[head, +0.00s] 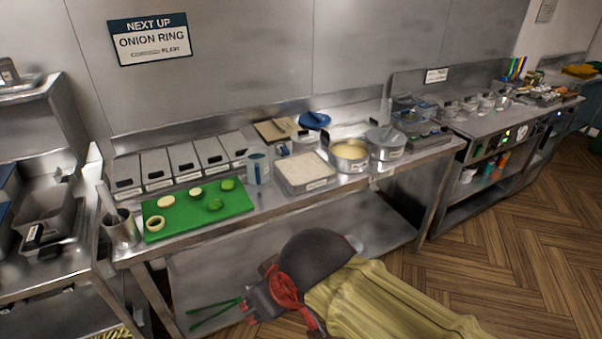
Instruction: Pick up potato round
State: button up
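A green board (180,228) lies on the steel counter. On it are a pale ring with a hole (155,223), a pale solid round with a darker edge (166,201), another pale round piece with green at its edge (196,193), and two green pieces (215,204). The pale solid round could be the potato round, but I cannot tell for sure at this size. My gripper (190,320) is low in front of the counter, below its front edge and well away from the board. Its two green fingers are spread apart, with nothing seen between them.
A steel cylinder (122,230) stands left of the board. Lidded containers (183,158) line the back. A clear jug (258,166), a crumb tray (305,173) and a batter pan (349,155) stand to the right.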

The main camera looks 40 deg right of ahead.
aim_at(164, 202)
jog(key=i, duration=0.55)
jog(key=i+l+u, duration=0.1)
jog(key=i, duration=0.45)
jog(key=i+l, duration=0.15)
jog(key=i, duration=0.45)
jog(key=j+u, duration=0.05)
